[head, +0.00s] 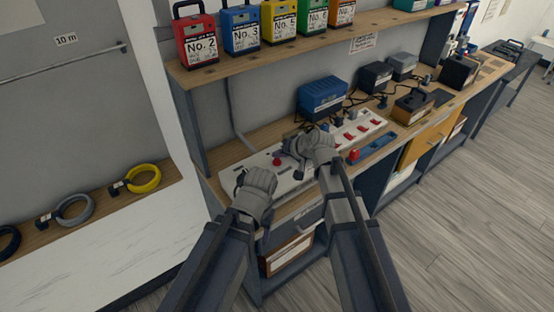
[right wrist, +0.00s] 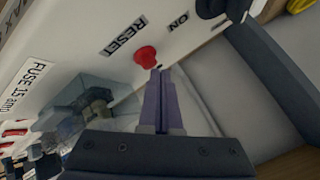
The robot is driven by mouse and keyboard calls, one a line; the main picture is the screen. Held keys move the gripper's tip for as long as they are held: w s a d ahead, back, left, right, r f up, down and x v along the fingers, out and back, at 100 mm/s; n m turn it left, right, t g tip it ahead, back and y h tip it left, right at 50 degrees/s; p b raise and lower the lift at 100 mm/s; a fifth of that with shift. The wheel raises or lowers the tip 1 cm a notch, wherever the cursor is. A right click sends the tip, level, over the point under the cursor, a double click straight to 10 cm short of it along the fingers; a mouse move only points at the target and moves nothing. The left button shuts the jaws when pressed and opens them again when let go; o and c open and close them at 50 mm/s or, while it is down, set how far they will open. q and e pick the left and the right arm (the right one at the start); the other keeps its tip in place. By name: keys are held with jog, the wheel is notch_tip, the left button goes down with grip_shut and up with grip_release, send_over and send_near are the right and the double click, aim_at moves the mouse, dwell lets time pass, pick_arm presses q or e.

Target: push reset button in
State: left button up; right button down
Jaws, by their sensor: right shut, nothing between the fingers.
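The reset button (right wrist: 146,55) is a red round cap on a white panel, beside a label reading RESET (right wrist: 123,35) in the right wrist view. In the head view the red button (head: 277,162) shows on the white panel (head: 243,165) on the bench. My right gripper (right wrist: 157,72) is shut and empty. Its fingertips are right by the button's edge; I cannot tell whether they touch. In the head view my right gripper (head: 284,150) is over the panel by the button. My left gripper (head: 240,180) is at the panel's left part, its fingers mostly hidden by its wrist.
A white socket strip with red switches (head: 365,127) lies right of the panel. A blue box (head: 322,96) and black chargers stand behind with cables. A shelf above holds several numbered cases (head: 196,38). Cable coils (head: 143,179) lie on a ledge at left. The floor at right is clear.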

aim_at(279, 165)
jog(key=shift+f+b, duration=0.65)
dwell(0.4)
jog(key=shift+r, duration=0.15)
dwell(0.3)
jog(key=shift+r+p, duration=1)
jog(key=shift+p, duration=0.15)
notch_tip(279, 165, up, 5)
jog(key=p, duration=0.5)
